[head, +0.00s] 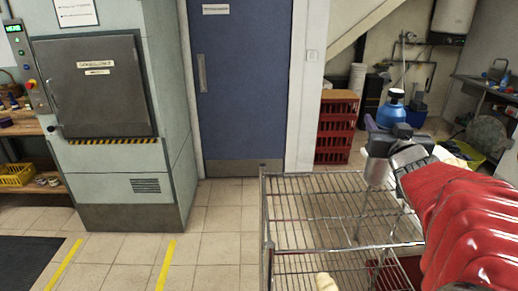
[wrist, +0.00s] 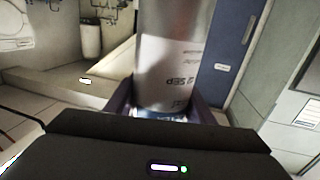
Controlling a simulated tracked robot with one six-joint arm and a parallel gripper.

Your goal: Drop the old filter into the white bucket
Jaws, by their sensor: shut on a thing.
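My gripper (head: 378,135) is at the right of the head view, over the wire trolley. In the wrist view its two dark purple fingers (wrist: 163,102) are shut on a silver-grey cylinder with a pale printed label, which I take for the old filter (wrist: 172,55). In the head view the filter (head: 376,171) shows as a pale cylinder below the gripper, partly hidden by my wrist; it appears above the trolley shelf. A pale bucket-like shape (head: 357,78) stands far back by the wall; I cannot tell whether it is the white bucket.
The wire trolley (head: 310,210) stands in front of me. Behind it are red crates (head: 337,127) and a blue container (head: 391,114). A grey cabinet (head: 110,110) stands left, a blue door (head: 237,80) in the middle. Tiled floor left of the trolley is clear.

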